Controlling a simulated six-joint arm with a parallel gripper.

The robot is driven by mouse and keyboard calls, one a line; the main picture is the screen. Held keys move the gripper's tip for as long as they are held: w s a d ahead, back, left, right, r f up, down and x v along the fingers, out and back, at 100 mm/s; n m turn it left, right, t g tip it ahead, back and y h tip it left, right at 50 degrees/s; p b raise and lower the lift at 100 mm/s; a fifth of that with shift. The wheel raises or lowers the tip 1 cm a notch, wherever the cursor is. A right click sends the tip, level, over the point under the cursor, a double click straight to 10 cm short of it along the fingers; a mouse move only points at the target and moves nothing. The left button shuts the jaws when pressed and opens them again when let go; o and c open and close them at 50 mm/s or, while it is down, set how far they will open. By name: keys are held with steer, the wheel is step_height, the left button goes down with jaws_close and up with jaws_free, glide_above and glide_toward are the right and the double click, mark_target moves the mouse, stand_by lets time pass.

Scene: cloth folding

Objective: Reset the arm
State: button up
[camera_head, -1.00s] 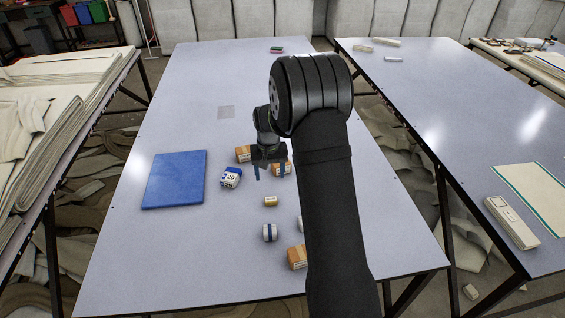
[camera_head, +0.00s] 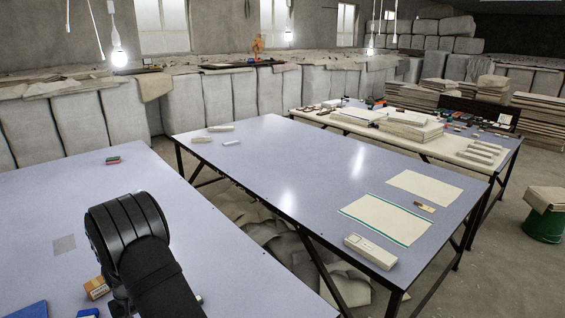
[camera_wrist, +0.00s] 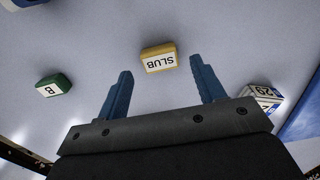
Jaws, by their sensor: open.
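My gripper (camera_wrist: 160,88) shows in the wrist view with its two blue fingers spread wide apart and nothing between them. A small yellow block labelled SLUB (camera_wrist: 159,58) lies on the table just beyond the fingertips, apart from them. A green block marked B (camera_wrist: 53,87) lies to the left, and a white and blue block marked 29 (camera_wrist: 263,97) lies close to the right finger. In the head view my arm stands over the near table at lower left, and my gripper is hidden there.
The blue folded cloth (camera_head: 28,310) is at the head view's bottom left corner, near an orange-brown block (camera_head: 96,288). A second table (camera_head: 290,165) stands to the right with cloth sheets (camera_head: 385,219) and a white box (camera_head: 370,251). A floor gap separates the tables.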

steer(key=shift+r, duration=0.45)
steer(key=shift+f, duration=0.1)
